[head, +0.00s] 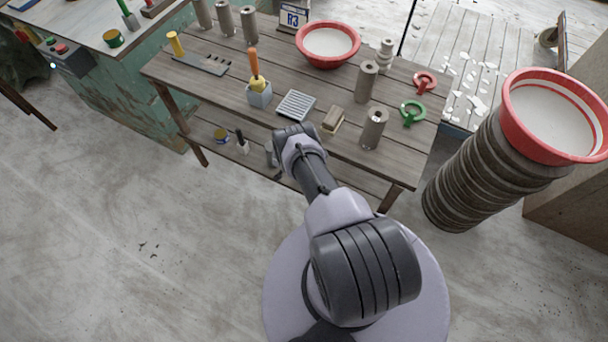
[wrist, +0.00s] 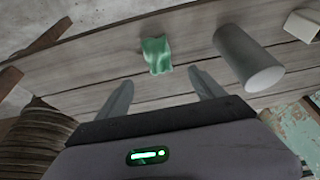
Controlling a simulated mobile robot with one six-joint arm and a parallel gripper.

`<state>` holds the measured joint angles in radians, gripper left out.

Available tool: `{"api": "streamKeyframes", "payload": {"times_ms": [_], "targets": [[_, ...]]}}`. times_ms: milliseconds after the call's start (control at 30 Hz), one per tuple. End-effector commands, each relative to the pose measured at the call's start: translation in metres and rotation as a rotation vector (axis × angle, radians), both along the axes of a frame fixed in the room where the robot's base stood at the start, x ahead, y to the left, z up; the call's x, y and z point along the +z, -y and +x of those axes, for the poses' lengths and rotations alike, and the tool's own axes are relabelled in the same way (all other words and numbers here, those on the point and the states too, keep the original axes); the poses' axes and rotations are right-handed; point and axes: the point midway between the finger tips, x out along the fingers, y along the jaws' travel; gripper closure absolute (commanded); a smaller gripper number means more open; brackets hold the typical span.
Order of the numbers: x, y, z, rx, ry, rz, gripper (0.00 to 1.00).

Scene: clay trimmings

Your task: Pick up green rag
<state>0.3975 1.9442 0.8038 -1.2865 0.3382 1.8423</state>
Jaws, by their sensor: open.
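The green rag (wrist: 157,55) is a small crumpled cloth on grey wooden planks in the wrist view. I cannot make it out in the head view. My gripper (wrist: 160,78) is open and empty. Its two fingers point toward the rag, which lies beyond the fingertips, roughly in line with the gap between them. No contact with the rag shows. In the head view my arm reaches to the front edge of the workbench (head: 215,92), and its own links hide the fingers.
A ridged dark stack (head: 480,175) under a red-rimmed basin (head: 553,117) stands right of the bench. Clay cylinders and tools crowd the benchtop.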

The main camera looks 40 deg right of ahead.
Motion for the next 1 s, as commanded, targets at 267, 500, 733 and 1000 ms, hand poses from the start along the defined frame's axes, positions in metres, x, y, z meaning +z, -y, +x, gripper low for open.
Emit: {"api": "streamKeyframes", "payload": {"times_ms": [267, 500, 733, 1000], "targets": [[-0.059, 0.020, 0.009, -0.001, 0.002, -0.001, 0.22], [-0.072, 0.027, 0.010, -0.001, 0.001, -0.001, 0.22], [-0.112, 0.039, 0.013, -0.001, 0.001, -0.001, 0.22], [-0.106, 0.041, 0.014, -0.001, 0.001, -0.001, 0.30]]}}
